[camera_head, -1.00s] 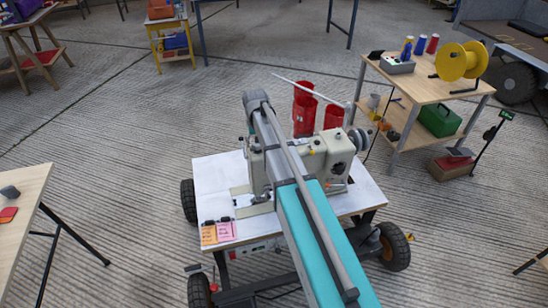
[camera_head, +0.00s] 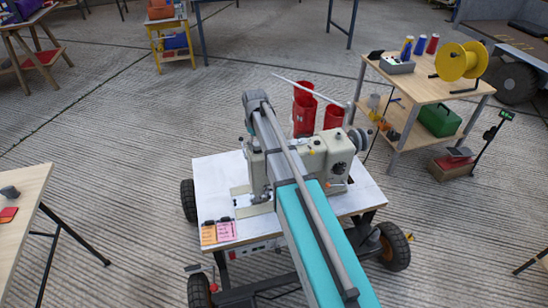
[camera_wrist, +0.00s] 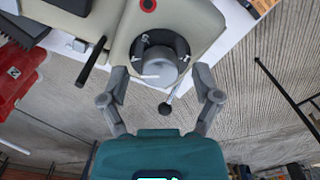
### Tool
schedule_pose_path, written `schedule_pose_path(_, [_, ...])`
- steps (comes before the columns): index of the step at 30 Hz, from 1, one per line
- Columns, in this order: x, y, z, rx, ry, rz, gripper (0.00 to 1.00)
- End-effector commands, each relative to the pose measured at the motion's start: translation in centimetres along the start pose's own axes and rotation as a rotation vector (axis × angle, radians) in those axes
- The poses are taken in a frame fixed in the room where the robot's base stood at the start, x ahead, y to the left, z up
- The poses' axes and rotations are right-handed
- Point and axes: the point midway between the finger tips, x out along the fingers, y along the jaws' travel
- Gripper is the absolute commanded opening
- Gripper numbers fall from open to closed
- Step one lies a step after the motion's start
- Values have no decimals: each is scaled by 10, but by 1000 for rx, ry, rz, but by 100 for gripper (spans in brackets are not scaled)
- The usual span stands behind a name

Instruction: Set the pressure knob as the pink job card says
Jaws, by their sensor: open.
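A beige sewing machine (camera_head: 318,160) stands on a white-topped wheeled table (camera_head: 215,175). The pink job card (camera_head: 227,231) lies at the table's front left; its writing is too small to read. A dark round dial (camera_head: 339,168) shows on the machine's front. In the wrist view, a grey cylindrical knob-like part (camera_wrist: 160,68) in a dark ring sticks out of the machine body; I cannot tell if it is the pressure knob. My gripper (camera_wrist: 160,97) is open and empty, its fingers spread either side of that part, apart from it. The arm hides part of the machine in the head view.
An orange card (camera_head: 208,234) lies beside the pink one. Red containers (camera_head: 303,110) stand behind the machine. In the wrist view, a black lever (camera_wrist: 92,62) sticks out left of the knob-like part. A wooden table (camera_head: 425,88) with a yellow reel (camera_head: 455,64) stands at right.

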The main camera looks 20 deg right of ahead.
Motion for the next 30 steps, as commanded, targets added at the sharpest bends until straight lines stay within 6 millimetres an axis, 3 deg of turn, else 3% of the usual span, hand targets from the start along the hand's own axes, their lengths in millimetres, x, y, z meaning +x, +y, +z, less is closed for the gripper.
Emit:
schedule_pose_path(10, [0, 0, 0, -225, 0, 0, 81])
schedule_pose_path(30, [-59, 0, 0, -228, 0, 0, 81])
